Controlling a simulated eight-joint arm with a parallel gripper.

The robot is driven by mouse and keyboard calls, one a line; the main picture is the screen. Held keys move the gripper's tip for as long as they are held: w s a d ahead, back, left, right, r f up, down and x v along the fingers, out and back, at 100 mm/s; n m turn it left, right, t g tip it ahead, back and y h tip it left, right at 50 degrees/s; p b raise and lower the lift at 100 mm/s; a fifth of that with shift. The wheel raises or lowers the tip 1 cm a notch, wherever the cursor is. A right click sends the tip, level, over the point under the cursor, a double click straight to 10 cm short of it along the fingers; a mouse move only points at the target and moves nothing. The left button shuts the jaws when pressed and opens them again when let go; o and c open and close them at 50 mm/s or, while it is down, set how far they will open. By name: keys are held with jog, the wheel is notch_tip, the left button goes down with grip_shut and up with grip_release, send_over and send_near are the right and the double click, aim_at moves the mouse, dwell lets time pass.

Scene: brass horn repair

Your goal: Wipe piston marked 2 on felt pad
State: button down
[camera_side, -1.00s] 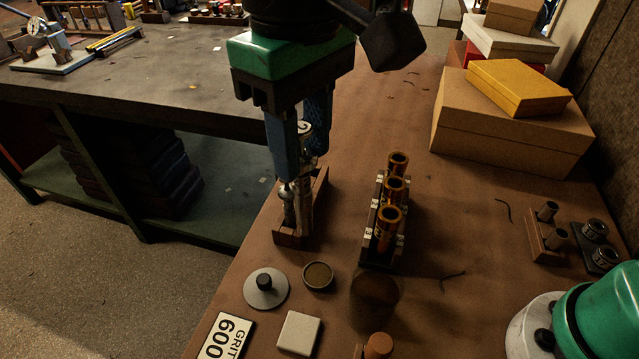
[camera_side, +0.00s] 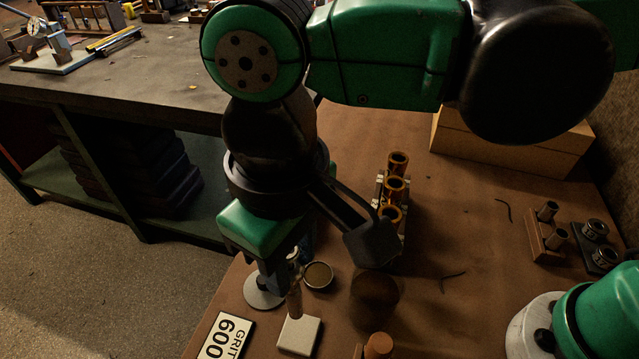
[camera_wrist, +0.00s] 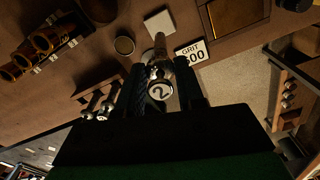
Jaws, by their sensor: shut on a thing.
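My gripper (camera_side: 284,272) is shut on the piston marked 2 (camera_side: 295,301), near the front of the brown bench. In the wrist view the piston's round end (camera_wrist: 160,91) shows the number 2 between my fingers, and its body points towards a pale square pad. This pad (camera_side: 299,337), which looks like the felt pad, lies flat on the bench and also shows in the wrist view (camera_wrist: 158,22). The piston's lower end is at or just above the pad's back edge; I cannot tell whether they touch. My arm hides the piston's upper part in the side view.
A card reading GRIT 600 (camera_side: 225,338) lies left of the pad. A round tin (camera_side: 318,276) and a knobbed grey disc (camera_side: 262,291) are behind it. Copper tubes (camera_side: 396,186) stand in a rack. Other pistons (camera_wrist: 97,106) show in the wrist view.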

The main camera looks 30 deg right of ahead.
aim_at(298, 285)
jog(key=shift+f, duration=2.85)
jog(key=shift+f, duration=0.1)
jog(key=shift+s+a, duration=0.1)
jog(key=shift+s, duration=0.05)
jog(key=shift+s+a, duration=0.25)
jog(key=shift+w+d, duration=0.7)
jog(key=shift+s+a, duration=0.65)
